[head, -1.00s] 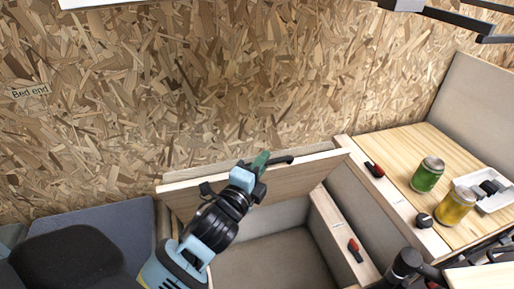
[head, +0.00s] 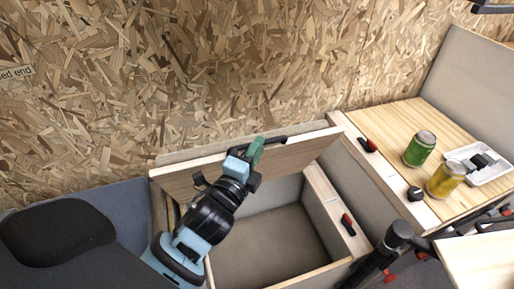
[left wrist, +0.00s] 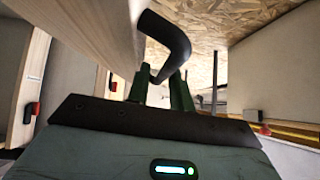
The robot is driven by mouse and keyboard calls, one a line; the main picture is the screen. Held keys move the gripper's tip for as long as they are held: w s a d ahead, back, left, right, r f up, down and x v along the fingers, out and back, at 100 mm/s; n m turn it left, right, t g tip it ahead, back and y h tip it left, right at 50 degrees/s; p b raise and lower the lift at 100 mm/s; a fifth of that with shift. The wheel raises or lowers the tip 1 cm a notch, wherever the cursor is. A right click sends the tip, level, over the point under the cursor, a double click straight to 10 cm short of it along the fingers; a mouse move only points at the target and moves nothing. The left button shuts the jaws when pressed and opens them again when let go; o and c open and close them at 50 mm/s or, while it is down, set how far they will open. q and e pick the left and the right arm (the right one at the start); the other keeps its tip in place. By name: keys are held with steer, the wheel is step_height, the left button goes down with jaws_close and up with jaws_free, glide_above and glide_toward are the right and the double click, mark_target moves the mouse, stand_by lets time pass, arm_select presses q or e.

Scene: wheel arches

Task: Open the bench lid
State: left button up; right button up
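The bench lid (head: 294,156) stands raised and steeply tilted near the chipboard wall in the head view, with the open bench box (head: 270,250) below it. A black bar handle (head: 277,141) is on the lid's face near its top edge; it shows large in the left wrist view (left wrist: 172,40). My left gripper (head: 256,151) is at this handle. In the left wrist view its two green fingers (left wrist: 162,90) stand on either side of the handle's bent end and appear closed around it. The contact is partly hidden. My right gripper is not clearly seen.
To the right, a wooden table top (head: 470,125) holds a green can (head: 419,149), a yellow can (head: 445,181) and a white tray (head: 492,172). A red-and-black latch (head: 348,224) sits on the bench ledge. A dark seat (head: 55,235) fills the lower left.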

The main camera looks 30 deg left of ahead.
arm_select(q)
steer(key=s, duration=0.7)
steer(key=shift+d+f, duration=0.15)
steer(key=shift+s, duration=0.1)
